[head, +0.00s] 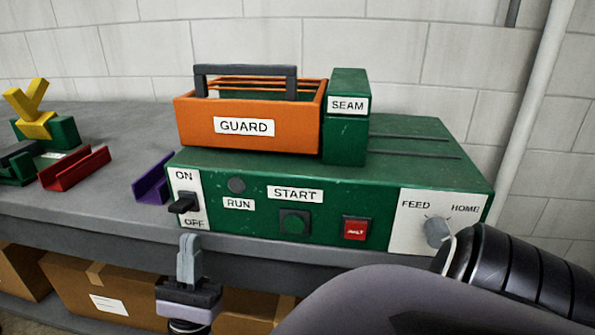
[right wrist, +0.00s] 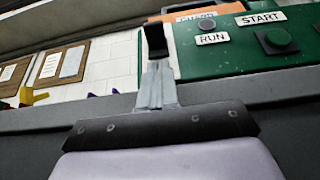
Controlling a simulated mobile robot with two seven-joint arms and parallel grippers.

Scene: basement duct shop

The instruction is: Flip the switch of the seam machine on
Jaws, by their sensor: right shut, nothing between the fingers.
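The seam machine (head: 270,190) is a green box on the workbench. Its switch (head: 183,203) is a black lever on a white plate at the front left, between the ON and OFF labels. The lever sticks outward and looks tilted slightly down, toward OFF. My right gripper (head: 189,240) is shut and empty, pointing up just below the switch plate. In the head view its tips show a little below the lever. In the right wrist view the black lever (right wrist: 156,40) appears right beyond the fingertips (right wrist: 155,66); I cannot tell whether they touch. My left gripper is not in view.
The machine carries an orange guard (head: 195,127), a green START button (head: 293,223), a red button (head: 355,229) and a FEED/HOME knob (head: 437,231). A purple channel (head: 153,180) lies just left of it, a red one (head: 75,168) farther left. Cardboard boxes (head: 75,287) sit below.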

